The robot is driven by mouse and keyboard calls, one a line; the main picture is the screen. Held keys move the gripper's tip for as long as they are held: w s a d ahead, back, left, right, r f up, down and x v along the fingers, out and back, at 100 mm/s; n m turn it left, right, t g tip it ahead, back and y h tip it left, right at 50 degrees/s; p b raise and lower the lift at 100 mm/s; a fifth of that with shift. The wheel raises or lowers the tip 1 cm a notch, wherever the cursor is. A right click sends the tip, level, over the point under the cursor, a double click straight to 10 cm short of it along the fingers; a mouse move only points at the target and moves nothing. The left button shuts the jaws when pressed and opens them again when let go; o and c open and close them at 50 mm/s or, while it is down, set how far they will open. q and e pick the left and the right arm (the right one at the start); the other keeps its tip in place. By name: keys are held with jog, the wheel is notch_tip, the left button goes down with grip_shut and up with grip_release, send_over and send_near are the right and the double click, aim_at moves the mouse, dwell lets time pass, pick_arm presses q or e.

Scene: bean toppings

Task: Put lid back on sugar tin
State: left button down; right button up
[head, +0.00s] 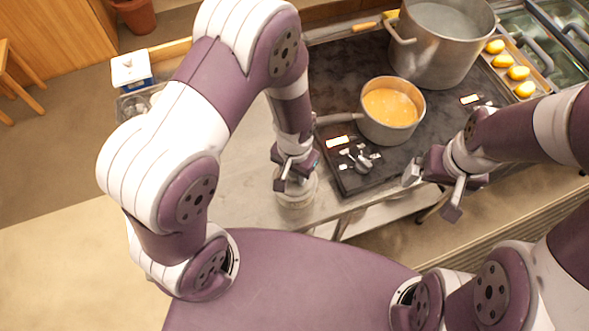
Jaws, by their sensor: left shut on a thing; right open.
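The sugar tin appears to be the pale round container (297,194) on the steel counter, left of the black cooktop. My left gripper (284,176) points down right over it and covers most of its top. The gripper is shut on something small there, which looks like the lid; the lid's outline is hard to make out. I cannot tell whether the lid touches the tin's rim. My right gripper (432,192) is open and empty, with its fingers spread, in front of the cooktop's right side.
A saucepan (374,128) of orange food stands on the cooktop (335,75), its handle pointing left close to my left gripper. A large steel pot (425,62) stands behind. A tray (541,84) of yellow pieces is at right, a white-and-blue box (131,70) at far left.

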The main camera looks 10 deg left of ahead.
pick_arm(q)
grip_release()
dwell(0.4)
dwell(0.4)
notch_tip(320, 180, up, 7)
jog(key=p, duration=0.6)
jog(key=shift+r+p, duration=0.1)
jog(key=shift+p, duration=0.25)
grip_shut()
jog(key=shift+f, duration=0.25)
dwell(1.0)
